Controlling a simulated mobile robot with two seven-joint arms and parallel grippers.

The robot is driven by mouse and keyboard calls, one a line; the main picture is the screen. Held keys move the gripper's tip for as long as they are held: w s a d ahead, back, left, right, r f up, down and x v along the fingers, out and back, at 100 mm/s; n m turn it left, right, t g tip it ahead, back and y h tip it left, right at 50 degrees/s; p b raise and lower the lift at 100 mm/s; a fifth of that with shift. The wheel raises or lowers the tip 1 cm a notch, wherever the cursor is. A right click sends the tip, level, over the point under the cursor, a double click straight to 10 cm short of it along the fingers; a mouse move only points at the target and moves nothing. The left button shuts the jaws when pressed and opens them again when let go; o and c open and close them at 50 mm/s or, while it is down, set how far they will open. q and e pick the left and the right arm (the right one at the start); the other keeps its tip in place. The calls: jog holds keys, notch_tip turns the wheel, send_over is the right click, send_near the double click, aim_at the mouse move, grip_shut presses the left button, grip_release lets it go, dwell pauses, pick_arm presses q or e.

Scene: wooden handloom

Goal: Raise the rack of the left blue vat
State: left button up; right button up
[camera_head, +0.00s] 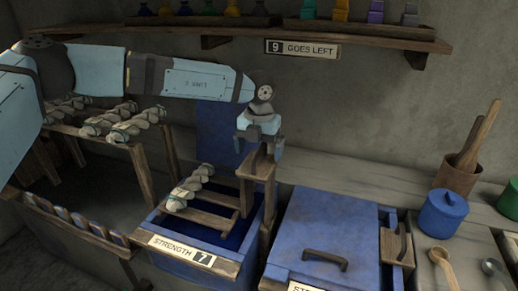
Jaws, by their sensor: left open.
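The left blue vat (165,219) stands open at lower centre, with a "STRENGTH 7" label (182,251) on its front. Its wooden rack (212,218) has slats across the vat, and a pale twisted skein (188,187) lies on them. A wooden upright (257,168) stands at the vat's right side. My left gripper (261,148) points down at the top of this upright, jaws open. Whether it touches the wood, I cannot tell. My right gripper is out of view.
A second blue vat with a closed lid (328,228) stands to the right. A blue pot (442,213) and a wooden cup with utensils (458,178) stand on the bench. More skeins (138,125) rest on a wooden frame at left. A shelf (300,33) with bottles runs above.

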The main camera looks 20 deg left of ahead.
pick_arm(q)
jog(key=shift+r, duration=0.1)
jog(key=shift+r+p, duration=1.9)
jog(key=shift+r, duration=1.5)
jog(key=shift+s+f, duration=0.1)
jog(key=shift+f, duration=0.05)
